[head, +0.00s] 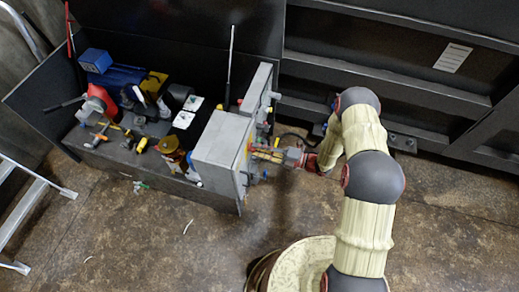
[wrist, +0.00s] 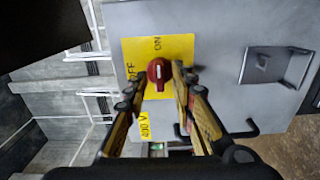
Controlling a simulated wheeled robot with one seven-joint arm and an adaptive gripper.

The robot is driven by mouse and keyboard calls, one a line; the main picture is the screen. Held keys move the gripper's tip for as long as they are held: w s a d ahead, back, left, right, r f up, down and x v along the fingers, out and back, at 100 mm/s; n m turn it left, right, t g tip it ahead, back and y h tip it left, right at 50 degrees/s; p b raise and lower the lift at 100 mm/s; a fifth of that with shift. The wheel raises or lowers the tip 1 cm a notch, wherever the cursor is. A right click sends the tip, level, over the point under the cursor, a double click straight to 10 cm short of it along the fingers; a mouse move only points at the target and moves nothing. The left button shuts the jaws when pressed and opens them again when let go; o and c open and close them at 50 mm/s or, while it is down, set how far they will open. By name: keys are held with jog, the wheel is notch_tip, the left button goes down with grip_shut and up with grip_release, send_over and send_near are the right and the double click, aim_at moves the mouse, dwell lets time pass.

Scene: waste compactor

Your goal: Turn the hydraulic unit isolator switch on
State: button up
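The isolator switch is a round red knob (wrist: 159,72) on a yellow plate (wrist: 183,48) marked OFF at its left and ON above, on the face of a grey cabinet (wrist: 230,25). The cabinet also shows in the head view (head: 222,140). My gripper (wrist: 160,78) is open, with one finger to the left of the knob and the other close to its right side. I cannot tell whether either finger touches it. A pale mark shows on the knob, but its pointing direction is too small to be sure of. In the head view my gripper (head: 258,150) reaches the cabinet's right face.
A recessed grey latch (wrist: 277,67) is to the right of the plate. A yellow 400 V label (wrist: 145,127) is below it. In the head view, a blue box (head: 95,60) and several machine parts are left of the cabinet. A ladder (head: 35,205) stands at far left.

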jog(key=shift+d, duration=0.1)
jog(key=v, duration=1.1)
jog(key=shift+s+d, duration=0.15)
jog(key=shift+d, duration=0.25)
